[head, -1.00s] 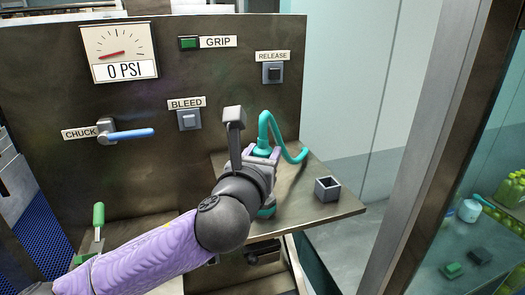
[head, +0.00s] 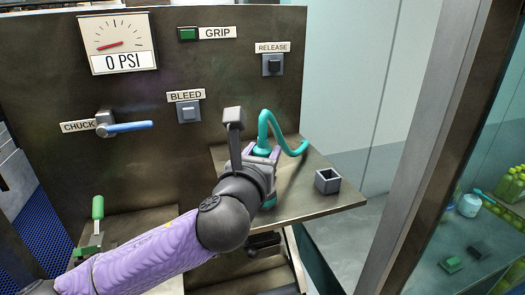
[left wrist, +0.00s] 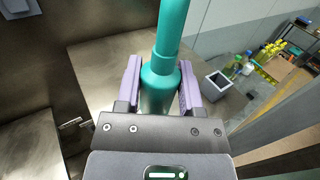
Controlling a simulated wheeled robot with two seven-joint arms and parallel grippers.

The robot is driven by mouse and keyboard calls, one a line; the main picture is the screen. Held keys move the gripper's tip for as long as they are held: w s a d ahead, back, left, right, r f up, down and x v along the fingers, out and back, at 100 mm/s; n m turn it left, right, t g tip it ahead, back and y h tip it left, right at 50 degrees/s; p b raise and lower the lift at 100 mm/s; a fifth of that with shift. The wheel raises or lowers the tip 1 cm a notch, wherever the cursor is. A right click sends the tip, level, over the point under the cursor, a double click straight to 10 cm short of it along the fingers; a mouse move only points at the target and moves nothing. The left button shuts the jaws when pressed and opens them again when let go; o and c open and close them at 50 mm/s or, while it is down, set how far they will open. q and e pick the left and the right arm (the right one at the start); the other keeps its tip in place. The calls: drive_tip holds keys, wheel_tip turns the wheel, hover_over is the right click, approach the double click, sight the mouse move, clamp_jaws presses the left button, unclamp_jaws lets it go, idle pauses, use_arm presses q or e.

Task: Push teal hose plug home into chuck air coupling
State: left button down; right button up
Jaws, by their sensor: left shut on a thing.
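The teal hose plug (left wrist: 158,88) is between my left gripper's two lilac fingers in the left wrist view. My left gripper (head: 262,152) is shut on it, above the small shelf beside the panel. The teal hose (head: 265,122) rises from the plug, loops over and comes down to the right. A bit of teal (head: 269,202) shows below the gripper. I cannot make out the chuck air coupling; my gripper and wrist hide the spot under the plug. My right gripper is in neither view.
The dark panel (head: 60,60) carries a gauge (head: 115,42) at 0 PSI, a CHUCK lever (head: 127,127), and BLEED (head: 189,112), GRIP and RELEASE buttons. An open grey box (head: 327,181) stands on the shelf (head: 300,206), right of my gripper. A green-handled tool (head: 98,215) is lower left.

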use_arm(q)
drive_tip(key=shift+f+b, duration=0.65)
drive_tip(key=shift+f, duration=0.6)
drive_tip(key=shift+c, duration=0.7)
unclamp_jaws()
drive_tip(key=b+v, duration=0.2)
drive_tip(key=v, duration=0.8)
